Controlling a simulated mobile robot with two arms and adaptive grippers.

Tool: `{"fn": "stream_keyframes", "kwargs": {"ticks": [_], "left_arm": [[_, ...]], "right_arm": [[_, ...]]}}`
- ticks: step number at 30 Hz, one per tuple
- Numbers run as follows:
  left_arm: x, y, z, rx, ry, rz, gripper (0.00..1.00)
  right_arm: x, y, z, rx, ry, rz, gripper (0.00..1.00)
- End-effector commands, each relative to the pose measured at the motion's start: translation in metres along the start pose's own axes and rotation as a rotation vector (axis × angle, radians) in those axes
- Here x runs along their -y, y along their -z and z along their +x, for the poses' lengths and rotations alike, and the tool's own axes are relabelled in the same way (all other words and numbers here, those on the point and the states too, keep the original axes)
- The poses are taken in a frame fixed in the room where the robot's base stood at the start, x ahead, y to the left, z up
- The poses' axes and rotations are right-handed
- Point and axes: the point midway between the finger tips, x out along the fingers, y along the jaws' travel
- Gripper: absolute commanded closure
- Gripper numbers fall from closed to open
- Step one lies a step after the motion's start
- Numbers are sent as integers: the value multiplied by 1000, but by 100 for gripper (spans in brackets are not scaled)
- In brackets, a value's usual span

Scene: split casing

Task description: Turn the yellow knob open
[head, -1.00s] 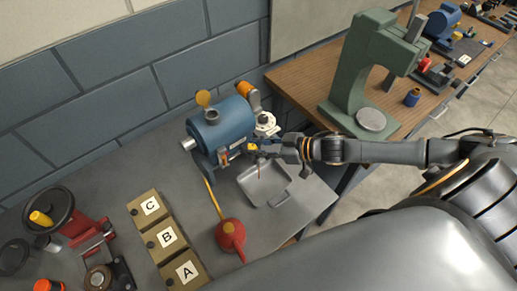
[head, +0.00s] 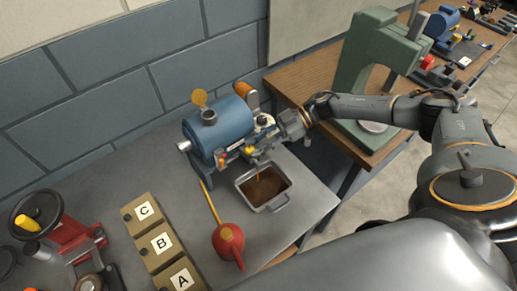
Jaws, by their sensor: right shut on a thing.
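The blue casing (head: 222,124) lies on the grey bench against the wall, with a filler cap standing open on top. The yellow knob (head: 249,148) is a small yellow patch at the casing's lower right end, mostly covered by my right gripper. My right gripper (head: 254,153) reaches in from the right and is shut on the knob. A thin brown stream falls below it into the grey drain pan (head: 283,201), which holds dark brown liquid. My left gripper does not show.
A red oil can (head: 229,240) with a long yellow spout stands left of the pan. Boxes marked A, B and C (head: 144,211) stand further left. A green press (head: 362,65) stands on the wooden table at right.

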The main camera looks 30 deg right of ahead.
Motion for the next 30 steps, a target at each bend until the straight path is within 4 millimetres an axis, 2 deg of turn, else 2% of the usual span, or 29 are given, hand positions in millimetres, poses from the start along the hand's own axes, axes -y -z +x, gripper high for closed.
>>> {"fn": "stream_keyframes", "kwargs": {"ticks": [1, 9, 27, 28, 30], "left_arm": [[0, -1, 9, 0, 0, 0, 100], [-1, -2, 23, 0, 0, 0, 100], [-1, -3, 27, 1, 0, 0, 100], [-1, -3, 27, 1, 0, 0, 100], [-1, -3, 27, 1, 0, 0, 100]], "right_arm": [[-2, -4, 3, -1, 27, -14, 100], [-3, -2, 3, -2, 137, -58, 100], [-2, 0, 3, -3, 178, -72, 100], [-2, 0, 3, -3, 178, -72, 69], [-2, 0, 4, -3, 178, -72, 55]]}}
